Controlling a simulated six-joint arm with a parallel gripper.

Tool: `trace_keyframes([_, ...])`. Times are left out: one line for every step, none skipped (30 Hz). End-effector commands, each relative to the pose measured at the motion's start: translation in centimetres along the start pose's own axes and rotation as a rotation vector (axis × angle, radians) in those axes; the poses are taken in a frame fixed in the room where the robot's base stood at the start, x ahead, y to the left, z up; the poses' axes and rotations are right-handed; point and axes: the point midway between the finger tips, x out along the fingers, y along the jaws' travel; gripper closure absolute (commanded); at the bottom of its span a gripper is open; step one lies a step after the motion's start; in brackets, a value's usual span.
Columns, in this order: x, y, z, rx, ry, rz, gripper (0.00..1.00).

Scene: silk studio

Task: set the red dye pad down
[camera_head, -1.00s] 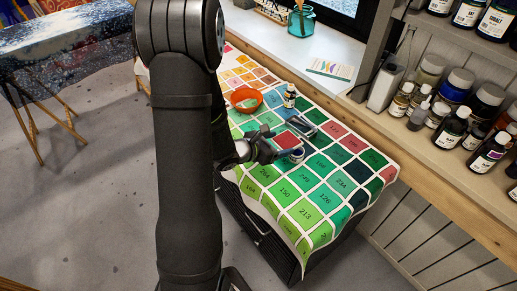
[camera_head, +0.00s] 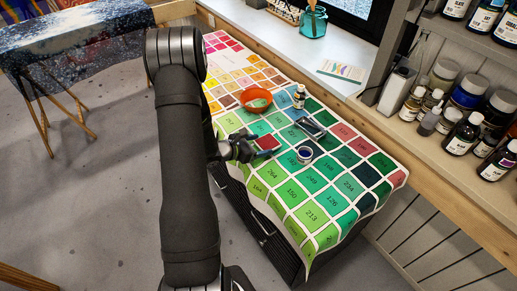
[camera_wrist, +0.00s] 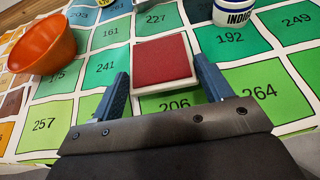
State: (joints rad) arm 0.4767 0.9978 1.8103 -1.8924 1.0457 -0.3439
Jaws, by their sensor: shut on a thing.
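The red dye pad (camera_wrist: 163,62) is a square red pad in a white tray. It also shows in the head view (camera_head: 267,143), over the numbered colour-chart cloth (camera_head: 313,197). My gripper (camera_wrist: 160,72) has one blue finger on each side of the pad and is shut on it. In the head view my gripper (camera_head: 252,149) reaches in from the left of the table. The pad is level and low over green squares between 241 and 192. I cannot tell whether its underside touches the cloth.
A white jar labelled INDIGO (camera_wrist: 233,12) stands right of the pad. An orange bowl (camera_head: 256,99) stands behind it, near a small dropper bottle (camera_head: 299,96). A dark tool (camera_head: 311,127) lies farther right. The front green squares are clear.

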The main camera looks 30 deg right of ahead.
Motion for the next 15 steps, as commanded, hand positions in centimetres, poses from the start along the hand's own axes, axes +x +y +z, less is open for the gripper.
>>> trace_keyframes([0.3, -0.1, -0.8, -0.003, 0.001, -0.002, 0.52])
trace_keyframes([0.5, 0.0, -1.1, -0.002, 0.001, -0.001, 0.52])
trace_keyframes([0.6, 0.0, -1.5, -0.002, 0.001, -0.001, 0.52])
trace_keyframes([0.7, 0.0, -1.8, -0.001, 0.001, -0.001, 0.52])
trace_keyframes([0.8, 0.0, -1.9, 0.0, 0.001, 0.0, 0.52])
trace_keyframes([0.8, 0.0, -2.0, 0.001, 0.0, 0.0, 0.52])
trace_keyframes([0.8, 0.0, -2.0, 0.001, 0.0, 0.0, 0.52])
trace_keyframes([0.8, 0.0, -1.9, 0.001, 0.0, 0.0, 0.52])
trace_keyframes([0.8, 0.0, -1.9, 0.001, 0.0, 0.0, 0.52])
trace_keyframes([0.8, 0.0, -1.9, 0.001, 0.0, 0.0, 0.52])
trace_keyframes([0.8, 0.0, -1.9, 0.001, 0.0, 0.0, 0.52])
trace_keyframes([0.8, 0.0, -1.9, 0.001, 0.0, 0.0, 0.52])
trace_keyframes([0.8, 0.0, -2.0, 0.001, 0.0, 0.0, 0.52])
trace_keyframes([0.8, 0.0, -2.0, 0.0, 0.0, 0.0, 0.52])
trace_keyframes([0.9, 0.0, -2.1, 0.0, 0.001, 0.0, 0.52])
